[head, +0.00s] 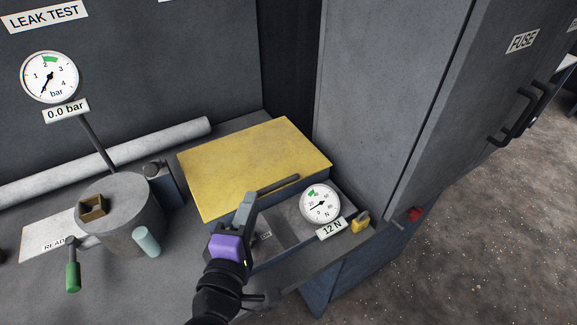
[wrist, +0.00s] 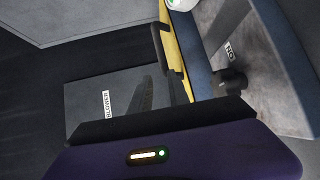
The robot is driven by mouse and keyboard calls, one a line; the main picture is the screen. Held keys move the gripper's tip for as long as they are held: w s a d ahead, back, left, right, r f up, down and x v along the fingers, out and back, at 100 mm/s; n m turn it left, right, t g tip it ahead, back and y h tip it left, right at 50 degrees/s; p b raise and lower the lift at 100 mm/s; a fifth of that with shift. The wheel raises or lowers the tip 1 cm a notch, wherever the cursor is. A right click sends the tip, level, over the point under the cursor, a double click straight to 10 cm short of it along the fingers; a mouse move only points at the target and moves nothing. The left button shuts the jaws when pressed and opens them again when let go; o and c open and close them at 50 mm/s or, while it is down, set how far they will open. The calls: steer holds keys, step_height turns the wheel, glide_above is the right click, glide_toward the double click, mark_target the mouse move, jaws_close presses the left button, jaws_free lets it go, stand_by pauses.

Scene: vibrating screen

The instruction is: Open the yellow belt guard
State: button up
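The yellow belt guard (head: 255,160) is a flat yellow lid lying closed on a low blue-sided box. A dark bar handle (head: 278,186) runs along its front edge. In the wrist view the guard (wrist: 181,45) shows as a narrow yellow strip with the dark handle (wrist: 158,45) beside it. My gripper (head: 247,200) is at the near left end of the handle, above the box front. In the wrist view its fingers (wrist: 163,88) stand apart, with the handle just beyond or between their tips. I cannot tell whether they touch it.
A force gauge (head: 320,202) reading 12 N stands right of the gripper, with a yellow padlock (head: 360,222) beside it. A grey drum (head: 120,213) and a pressure gauge (head: 49,77) are left. A tall grey cabinet (head: 385,95) stands close behind right.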

mark_target(273, 187)
steer(key=shift+d+f+h, duration=0.15)
steer(key=shift+d+h, duration=0.35)
steer(key=shift+d, duration=0.25)
steer(key=shift+d+g+h, duration=0.3)
steer(key=shift+d, duration=0.05)
steer(key=shift+w+d+f, duration=0.1)
steer(key=shift+d, duration=0.05)
steer(key=p+x, duration=0.1)
steer(key=x, duration=0.6)
steer(key=shift+w, duration=0.25)
jaws_close()
steer(key=shift+f, duration=0.1)
